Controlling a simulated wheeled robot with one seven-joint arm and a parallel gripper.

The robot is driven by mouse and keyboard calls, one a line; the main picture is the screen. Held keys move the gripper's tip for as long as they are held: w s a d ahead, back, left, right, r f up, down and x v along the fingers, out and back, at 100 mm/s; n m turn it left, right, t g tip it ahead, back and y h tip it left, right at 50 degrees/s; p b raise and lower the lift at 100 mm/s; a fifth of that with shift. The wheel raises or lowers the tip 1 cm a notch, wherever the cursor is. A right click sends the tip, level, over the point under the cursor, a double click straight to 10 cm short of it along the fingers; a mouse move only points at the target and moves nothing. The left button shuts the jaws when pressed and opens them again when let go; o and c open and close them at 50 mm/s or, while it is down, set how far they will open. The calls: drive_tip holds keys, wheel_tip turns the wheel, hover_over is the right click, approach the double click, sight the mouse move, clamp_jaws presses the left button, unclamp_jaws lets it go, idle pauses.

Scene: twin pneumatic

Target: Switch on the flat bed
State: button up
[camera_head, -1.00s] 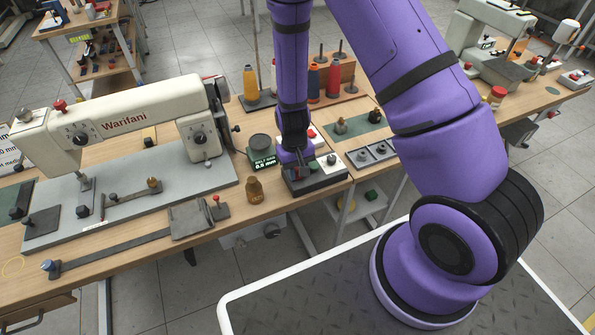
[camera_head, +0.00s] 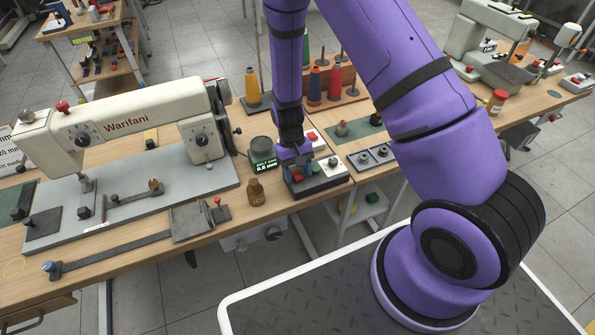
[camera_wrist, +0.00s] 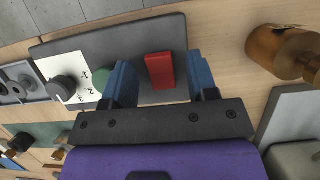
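The flat bed is the cream Warifani sewing machine (camera_head: 125,122) on the bench at the left. A dark control box (camera_head: 325,180) stands to its right near the bench's front edge. In the wrist view the box (camera_wrist: 150,33) carries a raised red block-shaped switch (camera_wrist: 160,70), a green button (camera_wrist: 103,83) and a dark knob (camera_wrist: 62,88) on a white panel. My gripper (camera_head: 294,160) is over the box's left part. In the wrist view my gripper (camera_wrist: 162,82) is open, its blue fingers either side of the red switch. The left finger partly hides the green button. Contact cannot be told.
Thread cones (camera_head: 335,78) stand behind. A tray of knobs (camera_head: 371,158) lies to the right. A second cream machine (camera_head: 485,45) is at the far right.

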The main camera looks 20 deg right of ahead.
drive_tip(key=v, duration=1)
drive_tip(key=shift+r, duration=0.4)
drive_tip(key=shift+w, duration=0.1)
drive_tip(key=s+d+r+t, duration=0.2)
drive_tip(key=s+r, duration=0.1)
drive_tip(key=r, duration=0.9)
drive_tip(key=s+d+r+t, duration=0.15)
drive_tip(key=s+r, duration=0.25)
drive_tip(key=r, duration=0.9)
drive_tip(key=s+d+r+t, duration=0.1)
drive_tip(key=s+r+t, duration=0.2)
drive_tip(key=s+r, duration=0.2)
drive_tip(key=s+d+r+t, duration=0.2)
drive_tip(key=s+r, duration=0.4)
drive_tip(key=s, duration=0.6)
drive_tip(key=shift+s+d+r+t, duration=0.2)
drive_tip(key=shift+s+r+t, duration=0.05)
drive_tip(key=shift+t, duration=0.2)
